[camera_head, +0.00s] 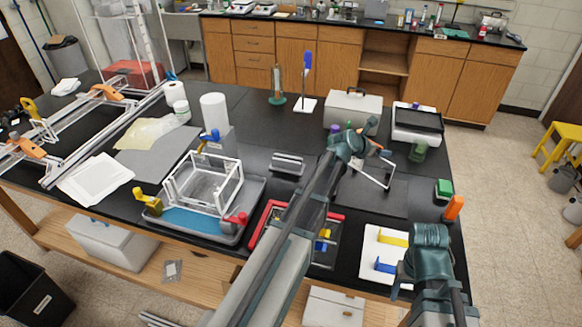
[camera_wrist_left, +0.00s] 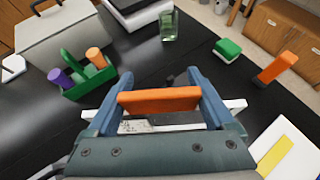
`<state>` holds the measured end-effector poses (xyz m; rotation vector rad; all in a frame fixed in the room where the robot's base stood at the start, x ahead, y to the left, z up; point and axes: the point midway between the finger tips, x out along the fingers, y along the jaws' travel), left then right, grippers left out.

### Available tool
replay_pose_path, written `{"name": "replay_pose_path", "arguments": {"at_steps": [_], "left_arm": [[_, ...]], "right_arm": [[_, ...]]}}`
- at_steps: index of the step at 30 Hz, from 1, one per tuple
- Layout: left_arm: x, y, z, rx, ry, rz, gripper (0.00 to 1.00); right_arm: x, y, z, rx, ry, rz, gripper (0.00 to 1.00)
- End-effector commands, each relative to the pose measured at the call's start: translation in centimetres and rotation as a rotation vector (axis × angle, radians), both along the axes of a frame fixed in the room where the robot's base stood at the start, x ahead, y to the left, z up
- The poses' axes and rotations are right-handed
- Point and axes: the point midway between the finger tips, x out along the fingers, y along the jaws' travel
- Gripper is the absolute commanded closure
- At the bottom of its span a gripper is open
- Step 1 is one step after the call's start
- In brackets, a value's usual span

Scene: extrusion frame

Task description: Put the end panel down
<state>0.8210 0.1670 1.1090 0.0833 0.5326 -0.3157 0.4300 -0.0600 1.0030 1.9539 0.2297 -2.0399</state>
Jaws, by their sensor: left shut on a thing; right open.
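The end panel (camera_head: 372,179) is a set of thin white bars at the right of the table in the head view. It also shows in the left wrist view (camera_wrist_left: 236,104), with an orange grip (camera_wrist_left: 158,99) across the middle. My left gripper (camera_head: 384,153) is at the end of the long arm reaching up the middle. In the left wrist view its blue fingers (camera_wrist_left: 158,86) are shut on the orange grip. Its arm hides part of the panel, and I cannot tell whether the panel touches the table. My right gripper (camera_head: 408,270) is low at the right, open and mostly hidden by its wrist.
A white frame (camera_head: 204,174) with colored corner clamps stands in a grey tray (camera_head: 262,187). A red-edged tray (camera_head: 337,217) is partly behind my left arm. A green caddy (camera_wrist_left: 90,77), green block (camera_head: 443,188), orange block (camera_head: 454,206) and white board (camera_head: 371,250) are near the panel.

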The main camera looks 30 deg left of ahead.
Motion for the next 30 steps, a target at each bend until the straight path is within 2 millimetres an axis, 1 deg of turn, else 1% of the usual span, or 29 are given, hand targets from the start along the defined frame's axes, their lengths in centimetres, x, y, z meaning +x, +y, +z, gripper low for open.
{"name": "replay_pose_path", "arguments": {"at_steps": [1,2,3,5,6,8,9,11,12,15,18,21,24,27,30], "left_arm": [[0.8,3.6,0.0,0.001,-0.001,0.060,0.80],[1.0,5.5,0.1,0.000,-0.002,0.094,0.80],[1.3,8.0,0.1,0.001,-0.004,0.137,0.80],[1.5,11.8,0.2,0.001,-0.006,0.201,0.80],[1.5,14.2,0.2,0.001,-0.009,0.242,0.80],[1.5,17.7,0.3,0.001,-0.013,0.302,0.80],[1.3,20.0,0.4,0.001,-0.015,0.339,0.80],[1.1,23.0,0.5,0.001,-0.020,0.390,0.80],[0.8,24.9,0.5,0.001,-0.022,0.421,0.80],[0.2,28.6,0.7,0.001,-0.028,0.483,0.80],[-0.3,31.1,0.8,0.000,-0.034,0.525,0.80],[-0.7,32.6,0.8,0.002,-0.037,0.549,0.80],[-0.8,33.2,0.9,0.002,-0.038,0.560,0.80],[-0.8,33.3,0.8,0.002,-0.038,0.561,0.80],[-0.8,33.2,0.3,0.001,-0.038,0.560,0.80]], "right_arm": [[0.0,0.0,0.0,0.000,0.000,0.000,0.37],[0.0,0.0,0.0,0.000,0.000,0.000,0.37],[0.0,0.0,0.1,0.000,0.000,0.000,0.37],[0.0,0.0,0.1,0.000,0.000,0.000,0.37],[0.0,0.0,0.1,0.000,0.000,0.000,0.37],[0.0,0.0,0.1,0.000,0.000,0.000,0.37],[0.0,0.0,0.1,0.000,0.000,0.000,0.37],[0.0,0.0,0.1,0.000,0.000,0.000,0.37],[0.0,0.0,0.1,0.000,0.000,0.000,0.37],[0.0,0.0,0.1,0.000,0.000,0.000,0.37],[0.0,0.0,0.1,0.000,0.000,0.000,0.37],[0.0,0.0,0.2,0.000,0.000,0.000,0.37],[0.0,0.0,0.2,0.000,0.000,0.000,0.37],[0.0,0.0,0.1,0.000,0.000,0.000,0.37],[0.0,0.0,-0.4,0.000,0.000,0.000,0.37]]}}
